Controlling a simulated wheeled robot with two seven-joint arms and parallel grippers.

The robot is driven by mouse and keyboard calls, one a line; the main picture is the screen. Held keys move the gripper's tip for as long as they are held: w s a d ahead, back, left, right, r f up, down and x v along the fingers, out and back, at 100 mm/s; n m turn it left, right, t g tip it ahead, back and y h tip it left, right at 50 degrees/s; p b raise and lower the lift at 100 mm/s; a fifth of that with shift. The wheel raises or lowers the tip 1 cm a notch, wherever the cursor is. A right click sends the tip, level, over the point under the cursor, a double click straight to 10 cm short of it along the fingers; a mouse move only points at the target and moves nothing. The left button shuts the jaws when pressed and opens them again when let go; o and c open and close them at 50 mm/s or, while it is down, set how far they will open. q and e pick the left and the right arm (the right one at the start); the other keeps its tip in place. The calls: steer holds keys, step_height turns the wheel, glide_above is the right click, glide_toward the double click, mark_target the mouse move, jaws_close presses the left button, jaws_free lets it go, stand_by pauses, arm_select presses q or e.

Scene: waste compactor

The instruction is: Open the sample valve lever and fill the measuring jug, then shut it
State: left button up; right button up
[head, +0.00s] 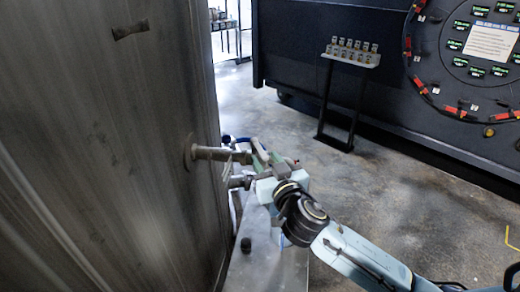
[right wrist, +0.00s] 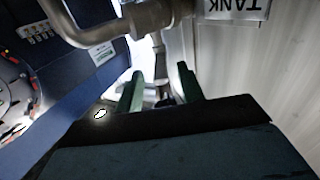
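A metal pipe (head: 215,153) sticks out of the large grey tank wall (head: 110,150) and carries the sample valve at its end. I cannot make out the measuring jug. My left gripper is out of view.
A small rack of sample jars (head: 352,52) stands behind, before a dark panel with a round dial (head: 470,50). A tank sign (right wrist: 235,8) hangs near the pipe. Concrete floor is clear at right.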

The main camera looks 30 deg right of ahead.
mark_target(255, 144)
steer(key=shift+w+d, duration=0.15)
steer(key=shift+w, duration=1.05)
steer(key=shift+w+d, duration=0.1)
steer(key=shift+w, duration=1.05)
jaws_close()
